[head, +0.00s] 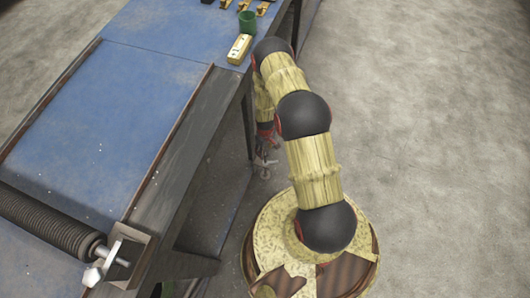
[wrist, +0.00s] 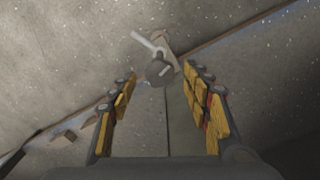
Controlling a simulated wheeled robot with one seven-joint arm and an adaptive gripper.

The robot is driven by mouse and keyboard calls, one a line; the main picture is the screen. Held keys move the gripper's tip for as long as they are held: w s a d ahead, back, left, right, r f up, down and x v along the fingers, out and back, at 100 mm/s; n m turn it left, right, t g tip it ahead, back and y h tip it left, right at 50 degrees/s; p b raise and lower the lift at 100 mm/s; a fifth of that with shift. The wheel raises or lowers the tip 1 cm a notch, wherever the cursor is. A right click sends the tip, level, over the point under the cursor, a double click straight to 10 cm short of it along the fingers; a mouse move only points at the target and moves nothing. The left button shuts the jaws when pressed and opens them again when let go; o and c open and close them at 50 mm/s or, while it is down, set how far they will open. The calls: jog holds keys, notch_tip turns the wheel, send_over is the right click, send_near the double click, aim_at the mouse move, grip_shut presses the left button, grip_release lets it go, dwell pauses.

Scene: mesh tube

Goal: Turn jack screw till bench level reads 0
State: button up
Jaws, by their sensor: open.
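The bench level (head: 239,48) is a pale brass bar with small windows, lying on the blue bench top near its right edge. Its reading is too small to make out. A grey metal screw with a cross handle, seemingly the jack screw (head: 265,163), shows low beside the bench's right side. In the wrist view the jack screw (wrist: 160,66) lies beyond the fingertips, roughly between them. My gripper (wrist: 159,80) is open with yellow-padded fingers apart, and nothing is between the pads. In the head view my gripper (head: 266,135) points down just above the screw, partly hidden by my arm.
The blue bench (head: 110,120) fills the left side. A green cup (head: 247,22) stands behind the level, with several brass pieces (head: 263,8) farther back. A dark ribbed roller (head: 45,220) with a metal clamp (head: 108,262) is at lower left. The floor at right is clear.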

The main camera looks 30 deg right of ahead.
jog(key=shift+f, duration=0.9)
jog(key=shift+c, duration=1.4)
jog(key=c, duration=0.9)
